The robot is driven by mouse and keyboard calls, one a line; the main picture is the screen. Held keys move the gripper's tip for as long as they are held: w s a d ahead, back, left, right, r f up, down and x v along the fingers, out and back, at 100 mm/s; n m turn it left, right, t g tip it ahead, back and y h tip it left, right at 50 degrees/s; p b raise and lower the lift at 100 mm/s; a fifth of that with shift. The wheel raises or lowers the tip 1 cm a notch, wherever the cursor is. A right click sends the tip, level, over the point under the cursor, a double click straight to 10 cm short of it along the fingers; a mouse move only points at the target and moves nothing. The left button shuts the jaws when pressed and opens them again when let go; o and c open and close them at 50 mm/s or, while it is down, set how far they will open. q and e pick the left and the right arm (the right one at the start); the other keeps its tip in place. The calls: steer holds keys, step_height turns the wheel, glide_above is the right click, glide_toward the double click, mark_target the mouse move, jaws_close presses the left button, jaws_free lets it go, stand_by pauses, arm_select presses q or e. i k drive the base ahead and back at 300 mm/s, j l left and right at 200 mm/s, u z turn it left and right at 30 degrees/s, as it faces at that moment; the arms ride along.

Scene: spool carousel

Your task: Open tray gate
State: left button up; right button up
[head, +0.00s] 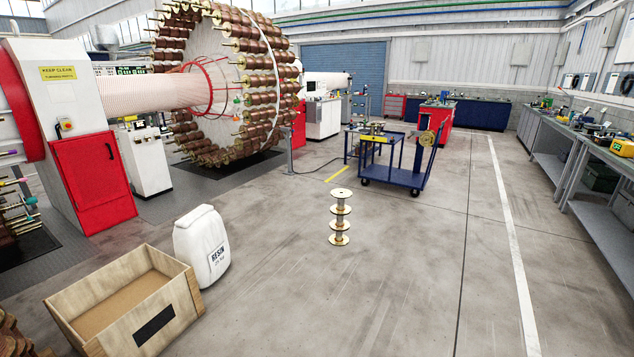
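Neither of my grippers shows in the head view. A large round spool carousel (222,118) with copper-brown spools around its rim stands at the left back. A dark blue cart (392,178) stands on the floor right of it. A tray-like top with a yellow label (374,139) is at the cart's left end, and a brass-coloured spool (427,138) shows at its right end. I cannot make out a tray gate at this distance, nor whether one is open or shut.
A stack of spools (340,217) stands on the floor before the cart. An open wooden crate (75,305) and a white resin sack (201,248) are at lower left. A long workbench (568,140) lines the right. The floor (420,270) at centre right is clear.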

mark_target(362, 137)
steer(key=i+l+z, duration=0.3)
steer(key=i+z, duration=0.3)
steer(key=i, duration=0.15)
steer(key=i+z, duration=0.2)
steer(key=i, duration=4.6)
steer(key=i+l+u, duration=0.1)
steer(key=i, duration=0.3)
steer(key=i+l+u, duration=0.15)
steer(key=i, duration=0.25)
